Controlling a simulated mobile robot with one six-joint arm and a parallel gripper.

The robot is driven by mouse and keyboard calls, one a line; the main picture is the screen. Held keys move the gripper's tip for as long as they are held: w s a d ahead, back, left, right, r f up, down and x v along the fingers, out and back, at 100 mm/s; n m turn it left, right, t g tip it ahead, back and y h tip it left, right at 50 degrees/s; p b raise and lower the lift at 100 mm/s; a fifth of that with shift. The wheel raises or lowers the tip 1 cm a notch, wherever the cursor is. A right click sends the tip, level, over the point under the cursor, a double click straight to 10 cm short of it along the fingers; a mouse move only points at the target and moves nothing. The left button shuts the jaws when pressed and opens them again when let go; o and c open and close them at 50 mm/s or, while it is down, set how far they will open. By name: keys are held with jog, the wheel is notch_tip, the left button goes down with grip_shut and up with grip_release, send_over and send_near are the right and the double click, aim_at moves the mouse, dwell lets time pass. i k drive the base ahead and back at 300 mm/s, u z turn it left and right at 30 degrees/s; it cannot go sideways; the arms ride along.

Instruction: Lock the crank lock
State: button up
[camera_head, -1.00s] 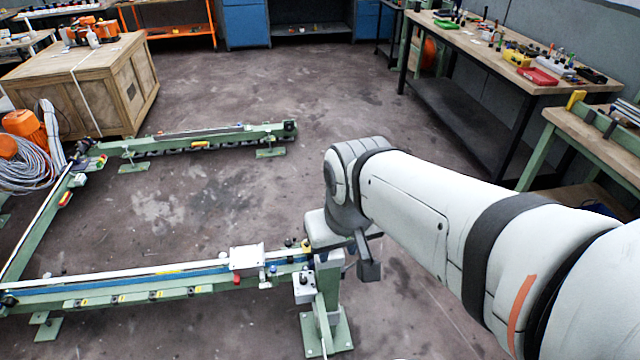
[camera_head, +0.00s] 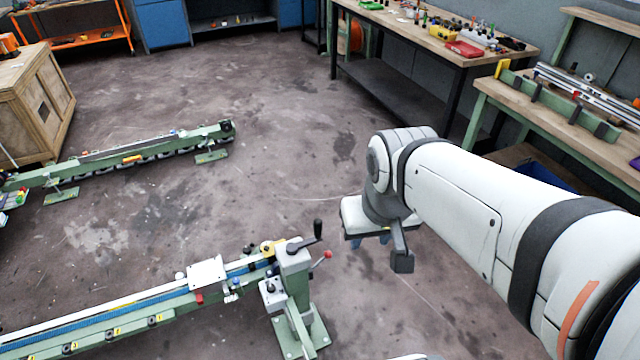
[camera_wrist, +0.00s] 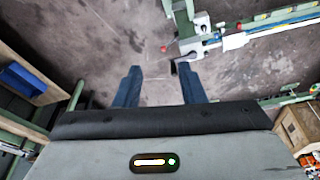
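The crank (camera_head: 317,231) is a dark arm with an upright black handle on a grey housing (camera_head: 294,256) at the right end of the green rail. A short lever with a red knob (camera_head: 327,255) sticks out beside it; I cannot tell whether this is the crank lock or how it is set. In the wrist view, the red knob (camera_wrist: 164,49) and the crank (camera_wrist: 174,66) appear beyond my fingertips. My gripper (camera_wrist: 161,85) is open and empty, its two blue fingers apart. In the head view, my gripper (camera_head: 371,241) is right of the crank, apart from it, partly hidden by my wrist.
The green rail (camera_head: 120,317) with a white block (camera_head: 207,273) runs left from the crank. A second green rail (camera_head: 130,160) lies farther back. A wooden crate (camera_head: 35,105) stands at left. Workbenches (camera_head: 430,35) line the right. The floor between is clear.

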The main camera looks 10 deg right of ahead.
aim_at(327, 255)
jog(key=u, duration=1.2)
jog(key=k, duration=0.8)
jog(key=z, duration=1.25)
jog(key=i, duration=0.5)
